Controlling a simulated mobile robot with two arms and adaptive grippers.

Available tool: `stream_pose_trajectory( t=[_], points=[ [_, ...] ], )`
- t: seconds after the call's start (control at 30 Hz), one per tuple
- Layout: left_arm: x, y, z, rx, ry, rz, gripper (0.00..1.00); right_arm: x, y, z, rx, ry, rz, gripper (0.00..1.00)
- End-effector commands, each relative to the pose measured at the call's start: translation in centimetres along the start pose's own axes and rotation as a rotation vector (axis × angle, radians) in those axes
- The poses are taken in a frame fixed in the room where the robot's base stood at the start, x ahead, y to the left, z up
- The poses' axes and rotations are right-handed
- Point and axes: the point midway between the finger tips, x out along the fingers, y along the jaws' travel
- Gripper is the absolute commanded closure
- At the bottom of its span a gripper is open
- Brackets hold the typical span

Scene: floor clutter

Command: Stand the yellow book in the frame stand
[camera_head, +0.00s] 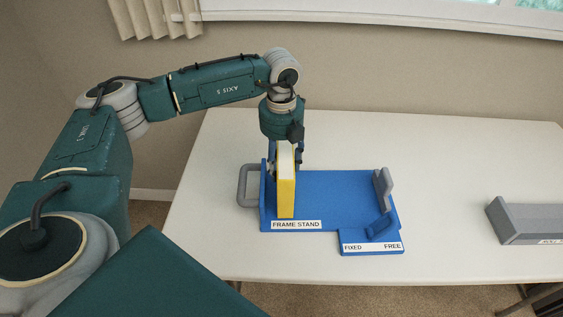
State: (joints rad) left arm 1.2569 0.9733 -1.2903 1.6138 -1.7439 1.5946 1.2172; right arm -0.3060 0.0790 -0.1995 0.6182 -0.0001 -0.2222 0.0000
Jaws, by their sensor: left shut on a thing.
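The yellow book (287,197) stands upright at the left part of the blue frame stand (335,190). Its narrow side faces me. My left gripper (285,152) is above the book and shut on its upper part, pointing down. Whether the book's bottom touches the stand's base is hard to tell. The frame stand lies on the white table, with a grey handle (243,187) on its left and a grey upright piece (383,188) on its right. Labels on its front read "FRAME STAND", "FIXED" and "FREE". My right gripper is not in view.
A grey box-like holder (515,222) with a partly cut-off label stands at the table's right. The white table (440,170) is clear between it and the stand. A wall and window are behind the table.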

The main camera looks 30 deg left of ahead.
Motion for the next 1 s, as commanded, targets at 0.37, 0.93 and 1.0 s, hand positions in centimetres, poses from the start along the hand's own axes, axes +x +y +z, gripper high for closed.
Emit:
stream_pose_trajectory(
  t=[0.37,0.93,1.0],
  points=[
    [0.1,0.0,0.0,0.0,0.0,0.0,0.32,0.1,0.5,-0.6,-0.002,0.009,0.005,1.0],
    [-8.1,-0.1,0.1,0.001,-0.003,-0.003,0.32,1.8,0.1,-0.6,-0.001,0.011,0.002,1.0],
    [-9.3,-0.1,0.1,0.0,-0.003,-0.002,0.32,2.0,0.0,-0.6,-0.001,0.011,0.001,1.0]
  ],
)
